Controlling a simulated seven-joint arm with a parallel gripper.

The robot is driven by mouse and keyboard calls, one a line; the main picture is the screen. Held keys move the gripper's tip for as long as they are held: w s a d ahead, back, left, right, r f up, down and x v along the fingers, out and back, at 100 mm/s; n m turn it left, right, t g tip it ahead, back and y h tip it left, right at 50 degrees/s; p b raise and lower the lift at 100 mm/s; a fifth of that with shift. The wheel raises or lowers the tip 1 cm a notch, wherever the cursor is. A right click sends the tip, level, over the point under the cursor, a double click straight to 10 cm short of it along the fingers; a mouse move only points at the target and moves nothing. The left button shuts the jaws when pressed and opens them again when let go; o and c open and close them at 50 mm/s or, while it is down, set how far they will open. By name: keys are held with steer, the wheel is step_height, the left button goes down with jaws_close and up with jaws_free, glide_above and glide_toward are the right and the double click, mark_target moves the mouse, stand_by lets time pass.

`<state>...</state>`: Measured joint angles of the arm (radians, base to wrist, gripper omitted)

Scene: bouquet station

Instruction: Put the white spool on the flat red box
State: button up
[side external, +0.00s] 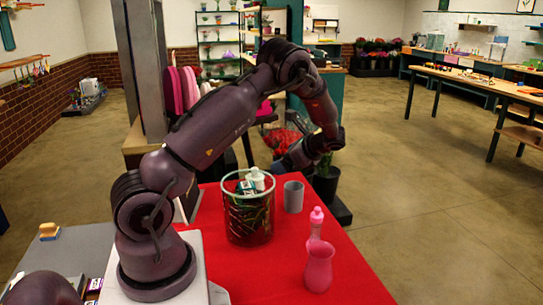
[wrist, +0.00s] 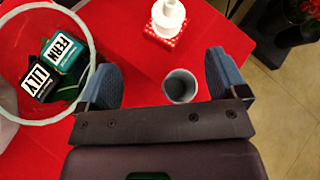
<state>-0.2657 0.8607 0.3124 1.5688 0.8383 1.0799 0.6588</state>
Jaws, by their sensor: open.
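The white spool (wrist: 168,16) stands upright at the top of the wrist view. It appears to rest on the flat red box (wrist: 160,42), which has a pale dotted pattern and shows only partly beneath it. My gripper (wrist: 163,76) is open, with its two blue-grey fingers wide apart and nothing held between them. The spool is beyond the fingertips, apart from them. In the side view a white piece, probably the spool (side external: 257,179), shows at the bin's rim; the red box cannot be made out there.
A clear bin (wrist: 88,100) holding dark boxes labelled FERN and LILY stands left of my gripper. A grey cup (wrist: 180,87) stands below, between the fingers in the view. A pink bottle (side external: 316,222) and pink vase (side external: 319,266) stand near the red table's (side external: 262,275) right edge.

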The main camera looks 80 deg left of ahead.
steer(key=d+r+n+t+h, duration=0.3)
steer(key=d+r+t, duration=0.1)
steer(key=d+r, duration=0.6)
steer(key=s+d+r+n+t+h, duration=0.2)
steer(key=s+d, duration=0.4)
steer(key=d, duration=0.5)
steer(key=s+d+r+n+t+h, duration=0.3)
steer(key=s+d+r+t, duration=0.3)
steer(key=d, duration=0.6)
steer(key=shift+s+h, duration=0.4)
steer(key=shift+s, duration=0.2)
